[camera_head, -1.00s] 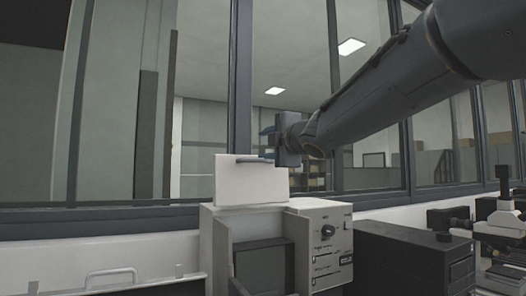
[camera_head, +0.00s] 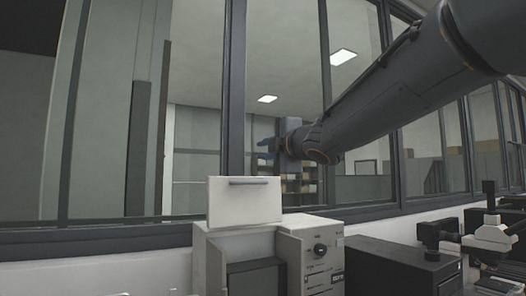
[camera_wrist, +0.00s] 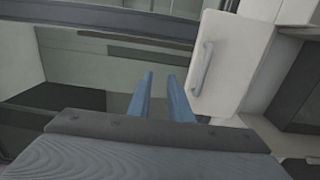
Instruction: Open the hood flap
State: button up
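The hood flap (camera_head: 245,206) is a white panel standing upright on top of the pale press housing (camera_head: 212,262) in the head view. Its dark bar handle (camera_head: 248,182) runs along the top edge. My gripper (camera_head: 262,143) is above the flap and slightly to its right, clear of it, with its blue fingertips pointing left. In the wrist view the two blue fingers (camera_wrist: 160,76) stand apart with nothing between them. The flap (camera_wrist: 237,50) is to their right there, and its handle (camera_wrist: 202,68) is close to the right finger but apart from it.
A control panel (camera_head: 322,262) with a knob is on the press front. A dark box (camera_head: 395,268) and a microscope (camera_head: 490,235) stand to the right. A framed window wall (camera_head: 235,100) rises close behind the press.

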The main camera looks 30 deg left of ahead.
aim_at(250, 183)
dwell(0.3)
jog(key=c, duration=0.4)
jog(key=shift+s+d+f+n+b, duration=0.15)
jog(key=shift+s+n+b, duration=0.1)
jog(key=shift+n+b, duration=0.25)
jog(key=shift+s+d+f+n+b, duration=0.1)
jog(key=shift+s+f+n+b, duration=0.1)
jog(key=shift+n+b, duration=0.3)
grip_shut()
jog(key=s+d+f+n+g+h+b, duration=0.15)
jog(key=s+d+f+n+b, duration=0.45)
jog(key=n+b, duration=0.75)
jog(key=w+a+n+p, duration=0.1)
jog(key=w+a+p, duration=0.1)
jog(key=w+a, duration=0.1)
jog(key=w+a+f+n+p, duration=0.1)
jog(key=w+a, duration=0.2)
jog(key=a, duration=0.1)
jog(key=w+a+f+n+p, duration=0.1)
jog(key=w+a+p, duration=0.1)
jog(key=w+a, duration=0.1)
jog(key=shift+a+p, duration=0.2)
jog(key=shift+p, duration=0.15)
